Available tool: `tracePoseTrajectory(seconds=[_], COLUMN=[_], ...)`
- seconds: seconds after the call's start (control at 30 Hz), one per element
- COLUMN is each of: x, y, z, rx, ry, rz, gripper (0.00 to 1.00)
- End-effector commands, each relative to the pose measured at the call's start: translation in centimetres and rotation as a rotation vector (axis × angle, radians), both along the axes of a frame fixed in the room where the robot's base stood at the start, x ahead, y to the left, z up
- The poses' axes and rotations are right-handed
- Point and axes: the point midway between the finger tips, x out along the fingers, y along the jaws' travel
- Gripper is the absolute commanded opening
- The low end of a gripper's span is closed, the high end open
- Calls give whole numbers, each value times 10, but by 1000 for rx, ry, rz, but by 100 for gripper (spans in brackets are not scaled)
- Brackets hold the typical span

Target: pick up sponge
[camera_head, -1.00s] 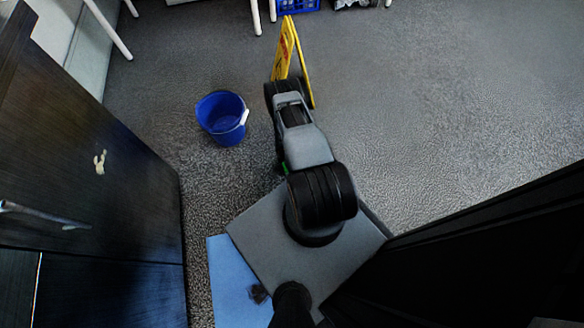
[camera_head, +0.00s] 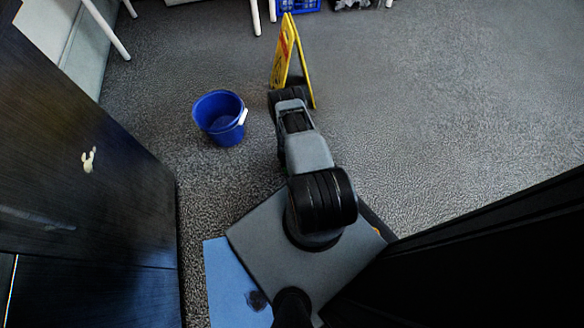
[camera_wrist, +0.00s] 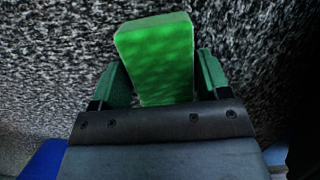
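The green sponge (camera_wrist: 160,55) shows in the wrist view as a bright green block, wider at its top end. It sits between the two dark green fingers of my gripper (camera_wrist: 162,82), which are close against its left and right sides. My gripper appears shut on it. Grey carpet shows around the sponge. In the head view my arm hides the gripper and the sponge.
A blue bucket (camera_head: 220,118) stands on the carpet left of my arm. A yellow wet-floor sign (camera_head: 292,62) stands just beyond it. A dark cabinet (camera_head: 90,190) is at the left. A light blue mat (camera_head: 228,285) lies beside my base. The carpet at right is clear.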

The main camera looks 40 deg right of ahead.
Motion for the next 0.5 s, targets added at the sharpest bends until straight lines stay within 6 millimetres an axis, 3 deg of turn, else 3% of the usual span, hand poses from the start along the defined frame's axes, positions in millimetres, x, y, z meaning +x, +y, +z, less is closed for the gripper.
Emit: tracePoseTrajectory(seconds=[0.3, 0.5], x=[0, 0], y=[0, 0], z=[0, 0], rx=[0, 0], ry=[0, 0], rz=[0, 0], gripper=[39, 39])
